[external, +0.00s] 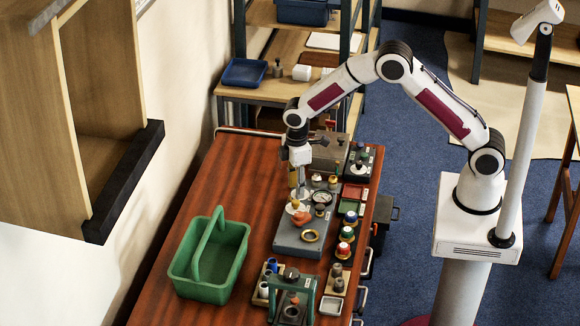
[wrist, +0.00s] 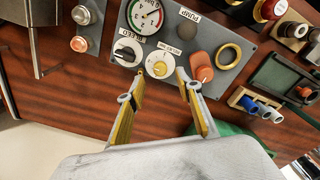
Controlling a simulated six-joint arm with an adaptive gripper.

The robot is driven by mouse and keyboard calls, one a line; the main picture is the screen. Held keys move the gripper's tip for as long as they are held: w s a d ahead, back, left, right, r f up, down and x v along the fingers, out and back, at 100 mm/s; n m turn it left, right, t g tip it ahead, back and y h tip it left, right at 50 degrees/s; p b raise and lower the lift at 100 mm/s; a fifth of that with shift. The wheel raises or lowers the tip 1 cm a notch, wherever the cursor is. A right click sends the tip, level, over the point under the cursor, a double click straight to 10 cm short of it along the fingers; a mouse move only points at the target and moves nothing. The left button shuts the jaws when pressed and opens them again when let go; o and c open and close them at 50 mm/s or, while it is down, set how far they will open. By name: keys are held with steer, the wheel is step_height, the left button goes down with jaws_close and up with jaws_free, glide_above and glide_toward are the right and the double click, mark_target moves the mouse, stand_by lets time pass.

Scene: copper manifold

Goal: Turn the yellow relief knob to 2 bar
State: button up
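The yellow relief knob (wrist: 160,68) sits on a white round dial on the grey manifold panel (wrist: 262,50). Its small label is hard to read in the wrist view. My gripper (wrist: 160,78) is open, with one yellow-padded finger at each side of the knob in that view. I cannot tell whether the fingertips touch it. In the external view my gripper (external: 298,192) points down over the panel (external: 290,243), and the knob is hard to make out beneath it. A pressure gauge (wrist: 146,15) with a red zone is beside the dial.
A black knob (wrist: 127,51), an orange handle (wrist: 202,73) and a yellow ring (wrist: 228,55) sit close around the dial. A green carrier (external: 208,262) with a tall handle stands left of the panel. Small coloured parts line the right. The bench's left side is largely clear.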

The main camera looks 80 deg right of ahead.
mark_target(296, 200)
step_height(296, 200, up, 7)
stand_by(0.4)
steer(key=shift+m, duration=0.3)
stand_by(0.4)
steer(key=s+r+m+t, duration=0.2)
steer(key=s+r, duration=0.5)
steer(key=s, duration=0.4)
steer(key=s+r+m+t, duration=0.1)
steer(key=s+r, duration=0.5)
steer(key=s, duration=0.6)
steer(key=s+r+m+t, duration=0.2)
steer(key=s+r, duration=0.5)
steer(key=s, duration=0.4)
steer(key=shift+s+r+m+t, duration=0.3)
steer(key=shift+r+m, duration=0.05)
steer(key=shift+m, duration=0.25)
